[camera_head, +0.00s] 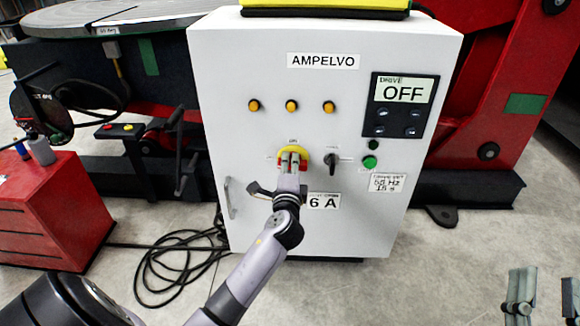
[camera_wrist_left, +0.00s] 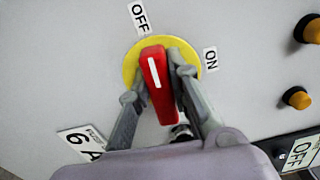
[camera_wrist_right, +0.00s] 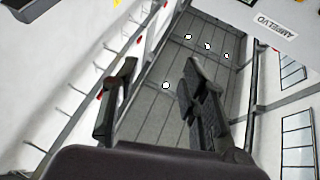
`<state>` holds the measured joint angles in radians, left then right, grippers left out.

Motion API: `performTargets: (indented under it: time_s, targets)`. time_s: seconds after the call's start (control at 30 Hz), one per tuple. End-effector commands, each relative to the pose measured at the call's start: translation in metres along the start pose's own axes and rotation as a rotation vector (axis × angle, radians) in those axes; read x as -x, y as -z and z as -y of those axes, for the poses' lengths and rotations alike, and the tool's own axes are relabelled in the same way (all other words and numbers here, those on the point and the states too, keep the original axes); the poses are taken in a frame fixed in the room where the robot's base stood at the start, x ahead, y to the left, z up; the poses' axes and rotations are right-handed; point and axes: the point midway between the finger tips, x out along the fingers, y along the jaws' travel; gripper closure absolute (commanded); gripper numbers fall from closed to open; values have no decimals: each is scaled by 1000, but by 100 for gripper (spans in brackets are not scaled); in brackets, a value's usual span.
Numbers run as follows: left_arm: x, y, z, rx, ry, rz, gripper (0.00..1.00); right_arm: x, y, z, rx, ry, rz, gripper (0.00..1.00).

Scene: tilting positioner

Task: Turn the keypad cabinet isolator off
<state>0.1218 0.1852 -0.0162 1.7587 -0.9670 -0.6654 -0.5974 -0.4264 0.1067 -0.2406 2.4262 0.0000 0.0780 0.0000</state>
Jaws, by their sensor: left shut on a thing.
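The white keypad cabinet (camera_head: 270,85) stands ahead of me. My left gripper (camera_head: 291,160) is shut on the red handle, with one finger on each side. The handle's white line points up, close to the OFF label (camera_wrist_left: 139,18). The ON label (camera_wrist_left: 210,60) lies to the right of the disc. The keypad (camera_head: 399,105) shows OFF on its display. My right gripper (camera_wrist_right: 158,85) is open and empty, away from the cabinet.
A black rotary knob (camera_head: 332,160) and a green button (camera_head: 370,162) sit right of the isolator. Several orange lamps (camera_head: 291,106) are above it. A red tool cabinet (camera_head: 45,215) stands at left, with black cable (camera_head: 175,262) on the floor. Red positioner parts stand behind.

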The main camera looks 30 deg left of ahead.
Motion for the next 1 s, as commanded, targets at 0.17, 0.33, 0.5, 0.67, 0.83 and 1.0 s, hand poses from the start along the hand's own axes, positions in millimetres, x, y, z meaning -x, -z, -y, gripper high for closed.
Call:
performTargets:
  time_s: [0.17,0.33,0.5,0.67,0.83,1.0]
  targets:
    - [0,0,-2,69,-3,2,100,1,11,1,-3,3,-63,60]
    - [0,0,-2,100,-2,1,100,1,16,2,-4,4,-93,60]
    - [0,0,-2,111,-3,1,100,1,18,2,-4,4,-102,60]
    - [0,0,-2,112,-3,1,100,1,18,2,-4,4,-101,60]
    - [0,0,-2,112,-3,1,80,1,18,2,-4,4,-101,60]
    - [0,0,-2,110,-2,1,68,1,18,2,-5,4,-100,60]
